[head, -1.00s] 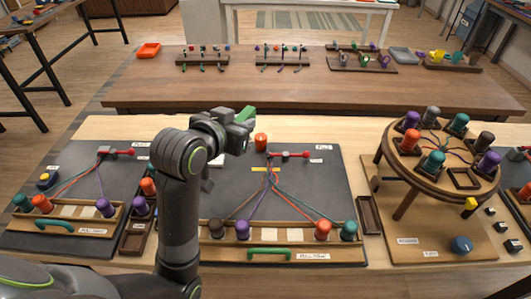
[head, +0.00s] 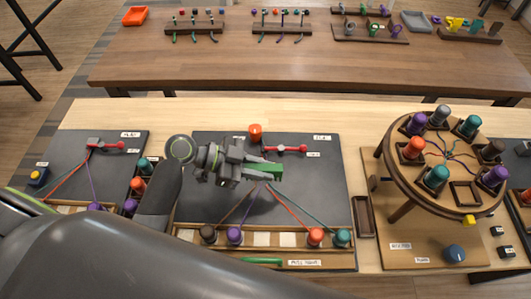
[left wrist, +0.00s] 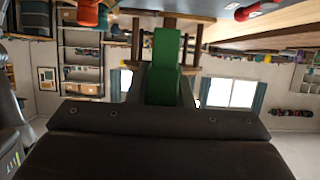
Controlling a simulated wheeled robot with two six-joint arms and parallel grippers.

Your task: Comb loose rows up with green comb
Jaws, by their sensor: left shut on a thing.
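My left gripper (head: 238,168) is shut on the green comb (head: 264,170), which points right over the upper part of the middle dark board (head: 335,220). In the left wrist view the green comb (left wrist: 164,65) stands out from between the jaws. Below the comb, the cords (head: 288,208) fan out to brown, purple, orange and teal bobbins (head: 315,236) in a wooden rack. The comb and gripper hide the cords' upper part, and I cannot tell whether the comb touches them. A red-handled clip (head: 288,149) lies above right of the comb. My right gripper is not in view.
A round braiding stand (head: 440,158) with several bobbins stands at right. Another corded board (head: 60,160) lies at left. An orange bobbin (head: 255,132) stands behind the middle board. A green handle (head: 262,261) lies at its front edge. A second table (head: 290,75) is behind.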

